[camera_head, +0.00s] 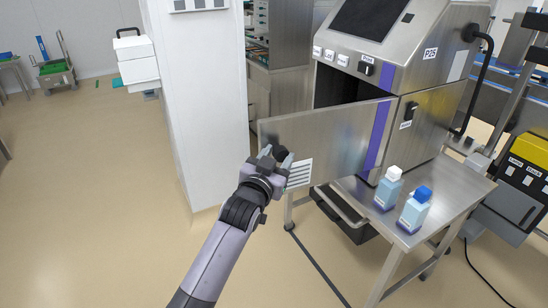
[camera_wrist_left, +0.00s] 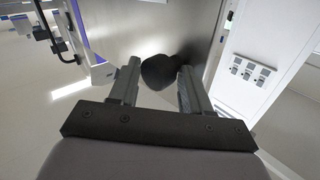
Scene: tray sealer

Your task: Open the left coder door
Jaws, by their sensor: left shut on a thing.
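The coder door (camera_head: 325,138) is a brushed steel panel. It is swung out from the coder cabinet (camera_head: 425,125), and the dark inside (camera_head: 345,88) shows behind its top edge. My left gripper (camera_head: 281,160) is at the door's outer, left end. In the left wrist view, a dark rounded knob (camera_wrist_left: 163,72) on the steel face sits between the two fingers of my left gripper (camera_wrist_left: 158,82), which is shut on it. In the head view the gripper mostly hides this knob. My right gripper is not in view.
Two bottles, one white-capped (camera_head: 388,188) and one blue-capped (camera_head: 414,210), stand on the steel table (camera_head: 440,195) below the cabinet. A white column (camera_head: 203,100) stands close left of the door. Open floor (camera_head: 100,200) lies to the left.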

